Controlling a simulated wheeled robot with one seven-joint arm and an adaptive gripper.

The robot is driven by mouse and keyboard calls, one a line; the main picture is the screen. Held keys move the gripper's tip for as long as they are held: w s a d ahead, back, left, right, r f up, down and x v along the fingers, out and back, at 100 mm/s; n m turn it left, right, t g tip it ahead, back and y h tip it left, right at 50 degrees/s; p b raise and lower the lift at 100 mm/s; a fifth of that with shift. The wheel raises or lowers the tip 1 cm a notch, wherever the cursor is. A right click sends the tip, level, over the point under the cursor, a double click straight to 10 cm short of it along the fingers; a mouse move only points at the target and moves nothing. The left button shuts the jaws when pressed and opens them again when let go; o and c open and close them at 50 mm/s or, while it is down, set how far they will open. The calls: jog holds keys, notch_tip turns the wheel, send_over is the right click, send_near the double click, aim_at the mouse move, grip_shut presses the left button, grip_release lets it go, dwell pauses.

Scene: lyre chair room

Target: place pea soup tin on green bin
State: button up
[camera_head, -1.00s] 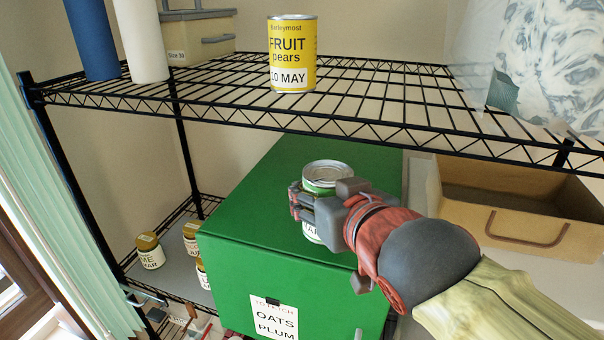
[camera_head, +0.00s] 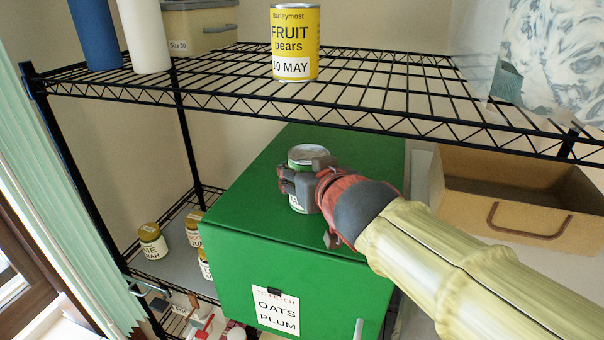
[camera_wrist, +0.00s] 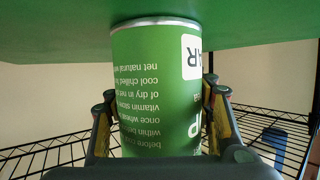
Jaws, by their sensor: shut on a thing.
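The pea soup tin (camera_head: 308,155) is green with a silver lid and stands upright at the top of the green bin (camera_head: 240,215). My gripper (camera_head: 297,183) is shut around the tin from the right. In the wrist view, which is upside down, the tin (camera_wrist: 152,85) sits between my two fingers, its rim end at or very near the green surface (camera_wrist: 60,30). I cannot tell whether it touches. The bin's front bears a paper label reading OATS and PLUM.
A black wire shelf (camera_head: 380,95) spans above and behind the bin, bearing a yellow fruit tin (camera_head: 295,42). A brown box (camera_head: 520,200) stands at the right. Small jars (camera_head: 152,240) stand lower left. The bin's top is otherwise clear.

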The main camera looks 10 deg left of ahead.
jog(key=shift+r, duration=0.2)
jog(key=shift+f, duration=0.1)
jog(key=o, duration=1.1)
jog(key=shift+f, duration=0.15)
jog(key=o, duration=0.7)
jog(key=shift+r, duration=0.3)
jog(key=p+v, duration=0.1)
jog(key=v, duration=1.1)
jog(key=shift+d+f, duration=0.1)
